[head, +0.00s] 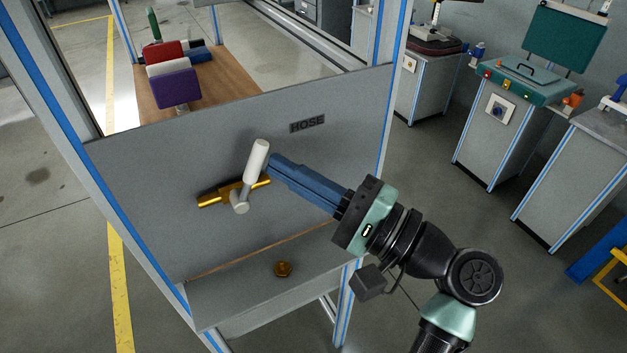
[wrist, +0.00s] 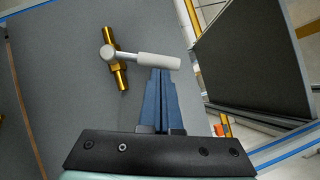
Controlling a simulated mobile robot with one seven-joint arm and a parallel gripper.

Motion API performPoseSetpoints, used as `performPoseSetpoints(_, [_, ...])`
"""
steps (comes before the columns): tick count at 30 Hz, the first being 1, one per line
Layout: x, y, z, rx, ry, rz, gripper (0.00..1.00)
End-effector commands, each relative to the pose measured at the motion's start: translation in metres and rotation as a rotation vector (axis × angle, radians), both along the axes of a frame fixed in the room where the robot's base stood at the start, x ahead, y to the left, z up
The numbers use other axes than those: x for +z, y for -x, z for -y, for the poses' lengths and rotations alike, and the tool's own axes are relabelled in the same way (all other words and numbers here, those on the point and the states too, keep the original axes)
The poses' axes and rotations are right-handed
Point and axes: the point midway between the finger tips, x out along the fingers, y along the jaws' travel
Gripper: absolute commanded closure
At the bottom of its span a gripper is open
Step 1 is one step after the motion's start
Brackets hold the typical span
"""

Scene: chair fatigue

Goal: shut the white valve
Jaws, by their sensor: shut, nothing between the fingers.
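The white valve is a white lever handle (head: 257,161) on a brass pipe body (head: 213,198), fixed to a grey panel under a HOSE label (head: 307,123). In the head view the handle points up and slightly right, across the pipe line. In the wrist view the handle (wrist: 158,61) lies roughly crosswise to the brass pipe (wrist: 122,76). My gripper (head: 271,164) has blue fingers, shut and empty, with the tips just right of the handle. In the wrist view the fingertips (wrist: 161,71) are at the handle's side near its free end; I cannot tell whether they touch.
A brass knob-like piece (head: 283,269) sits on the ledge below the panel. Frame posts (head: 392,100) with blue strips stand at the panel's sides. Coloured handled items (head: 175,87) stand on a wooden surface behind it. Grey cabinets (head: 500,125) stand at right.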

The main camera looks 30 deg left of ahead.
Motion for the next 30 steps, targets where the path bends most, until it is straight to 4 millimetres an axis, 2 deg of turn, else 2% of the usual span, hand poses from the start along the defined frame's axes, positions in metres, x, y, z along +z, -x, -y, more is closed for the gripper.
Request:
performPoseSetpoints(4, [0.010, 0.006, -0.006, 0.002, 0.071, 0.109, 1.00])
performPoseSetpoints(13, [0.017, 0.016, -0.012, -0.001, 0.178, 0.268, 1.00])
performPoseSetpoints(30, [0.019, 0.022, -0.016, 0.000, 0.233, 0.349, 1.00])
